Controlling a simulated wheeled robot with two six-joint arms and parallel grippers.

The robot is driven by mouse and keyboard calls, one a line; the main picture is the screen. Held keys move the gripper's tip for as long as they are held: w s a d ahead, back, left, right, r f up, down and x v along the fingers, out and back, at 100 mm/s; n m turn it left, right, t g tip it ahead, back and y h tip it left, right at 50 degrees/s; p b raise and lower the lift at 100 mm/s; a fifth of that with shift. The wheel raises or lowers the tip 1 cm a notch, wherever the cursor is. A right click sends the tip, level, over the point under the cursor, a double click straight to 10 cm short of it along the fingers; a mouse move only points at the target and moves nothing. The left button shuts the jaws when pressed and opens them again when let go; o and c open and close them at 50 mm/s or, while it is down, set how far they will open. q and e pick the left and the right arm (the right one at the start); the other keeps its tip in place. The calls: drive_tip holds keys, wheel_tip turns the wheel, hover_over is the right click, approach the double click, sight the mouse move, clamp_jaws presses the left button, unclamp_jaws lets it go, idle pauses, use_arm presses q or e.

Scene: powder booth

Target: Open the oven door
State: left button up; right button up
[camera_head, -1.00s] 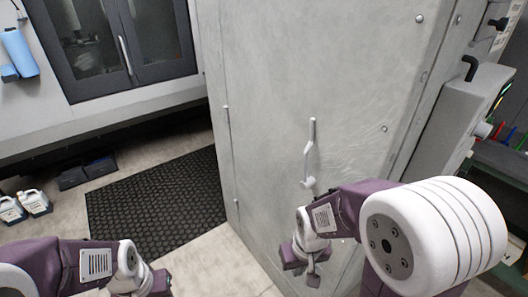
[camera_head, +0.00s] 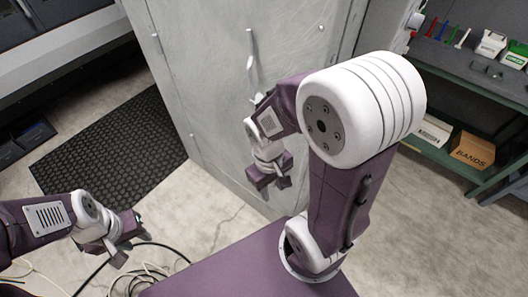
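The oven door (camera_head: 215,110) is a large light-grey metal panel, and it looks shut. Its upright bar handle (camera_head: 251,58) is partly hidden at the lower end by my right arm. My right gripper (camera_head: 273,183) points down in front of the door, below the handle and apart from it. Its fingertips look spread, with nothing between them. My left gripper (camera_head: 130,247) is at the lower left, well away from the door. Its fingers are apart and empty.
A black ribbed mat (camera_head: 110,140) lies on the floor left of the oven. A green shelf unit (camera_head: 460,85) with cartons stands at the right. Loose cables (camera_head: 150,270) show near my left gripper.

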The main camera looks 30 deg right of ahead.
drive_tip(key=w+d+f+n+g+h+b, duration=0.2)
drive_tip(key=d+n+h+b, duration=0.3)
drive_tip(key=d+b, duration=0.15)
drive_tip(key=w+d+f+n+g+h+b, duration=0.1)
drive_tip(key=d+f+n+g+h+b, duration=0.1)
drive_tip(key=d+n+h+b, duration=0.35)
drive_tip(key=w+a+f+n+t+h+b, duration=0.35)
drive_tip(key=w+a+f+b, duration=0.2)
drive_tip(key=f+b, duration=0.45)
drive_tip(key=w+a+f+n+t+h+b, duration=0.35)
drive_tip(key=w+a+f+t+b, duration=0.2)
drive_tip(key=f+b, duration=0.55)
drive_tip(key=shift+n+g+y, duration=0.25)
drive_tip(key=shift+n+g, duration=0.05)
drive_tip(key=shift+n, duration=0.15)
drive_tip(key=d, duration=0.3)
drive_tip(key=w+d+b, duration=0.1)
drive_tip(key=d, duration=0.2)
drive_tip(key=w+d, duration=0.1)
drive_tip(key=d, duration=0.2)
drive_tip(key=shift+d+r, duration=0.15)
drive_tip(key=shift+d, duration=0.15)
clamp_jaws()
